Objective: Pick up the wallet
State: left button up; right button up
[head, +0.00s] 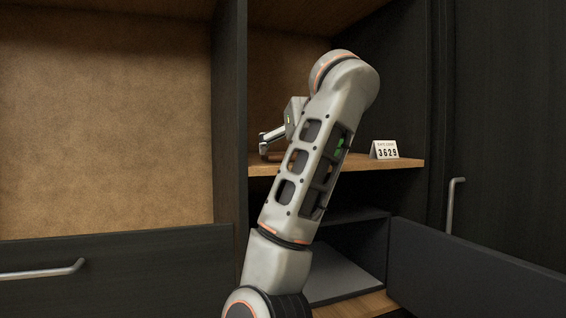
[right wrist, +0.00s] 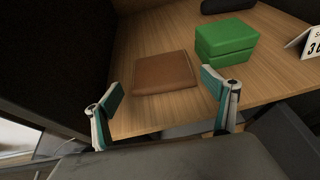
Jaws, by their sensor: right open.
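The brown leather wallet (right wrist: 165,72) lies flat on the wooden shelf in the right wrist view. My right gripper (right wrist: 162,86) is open, with one fingertip to the left of the wallet and the other to its right, near its front edge. Nothing is between the fingers' grip, and I cannot tell how high they are above the shelf. In the head view my right gripper (head: 264,148) is seen side-on over the left part of the shelf, and my arm hides the wallet. My left gripper is not in view.
A green box (right wrist: 226,40) stands just right of the wallet, close to the right finger. A dark object (right wrist: 228,5) lies behind. A card reading 3629 (head: 384,149) stands at the right of the shelf (head: 408,163). A dark partition (head: 231,130) borders the left.

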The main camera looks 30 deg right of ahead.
jog(key=b+x, duration=0.1)
jog(key=x, duration=0.3)
jog(key=shift+d+f+b, duration=0.15)
jog(key=shift+b, duration=0.15)
jog(key=shift+w+d, duration=0.1)
jog(key=shift+w, duration=0.35)
jog(key=shift+r, duration=0.25)
jog(key=c, duration=0.9)
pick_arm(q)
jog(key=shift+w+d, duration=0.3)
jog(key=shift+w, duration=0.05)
